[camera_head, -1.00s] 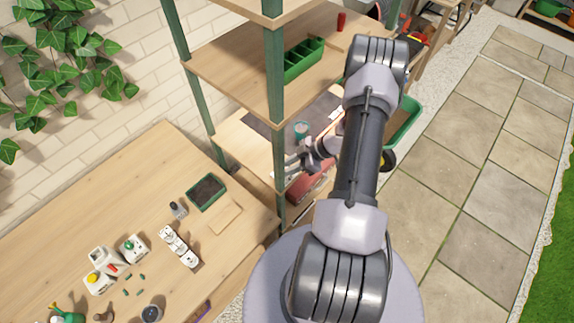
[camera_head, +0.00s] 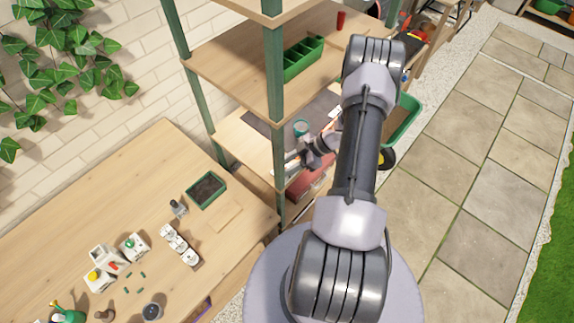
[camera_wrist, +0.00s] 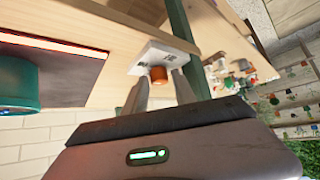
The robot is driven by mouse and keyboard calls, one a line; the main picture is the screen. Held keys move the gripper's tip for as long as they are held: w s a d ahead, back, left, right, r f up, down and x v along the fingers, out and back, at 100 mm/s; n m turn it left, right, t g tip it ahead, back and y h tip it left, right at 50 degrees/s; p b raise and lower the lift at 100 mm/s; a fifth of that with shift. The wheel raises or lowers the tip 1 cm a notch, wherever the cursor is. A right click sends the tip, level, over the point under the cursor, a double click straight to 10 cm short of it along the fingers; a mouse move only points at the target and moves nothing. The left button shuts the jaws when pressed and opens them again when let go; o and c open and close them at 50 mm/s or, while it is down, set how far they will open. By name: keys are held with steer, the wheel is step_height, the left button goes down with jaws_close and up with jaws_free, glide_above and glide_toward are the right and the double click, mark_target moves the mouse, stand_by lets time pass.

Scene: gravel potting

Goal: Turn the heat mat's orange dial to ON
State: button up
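The orange dial (camera_wrist: 158,74) sits on a white control box (camera_wrist: 174,59) on the wooden shelf, with small dark marks on the box. The dark heat mat (camera_wrist: 66,87) lies beside it in the wrist view, with a glowing orange-red strip along it. In the head view the mat (camera_head: 318,107) lies on the middle shelf. My gripper (camera_wrist: 159,79) is open, its two fingers on either side of the dial with a small gap showing. I cannot tell whether a fingertip touches the dial or box. In the head view my gripper (camera_head: 294,161) reaches in at the shelf front.
A teal pot (camera_head: 301,128) stands on the mat, close to my wrist. A green shelf post (camera_head: 274,75) rises left of my arm. The shelf above holds a green divided tray (camera_head: 303,60). A red box (camera_head: 310,181) is below my gripper. A workbench (camera_head: 120,205) stands left.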

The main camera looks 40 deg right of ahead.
steer(key=v, duration=1.7)
steer(key=shift+d+r+p, duration=0.15)
steer(key=shift+d+p, duration=0.05)
steer(key=shift+p, duration=0.2)
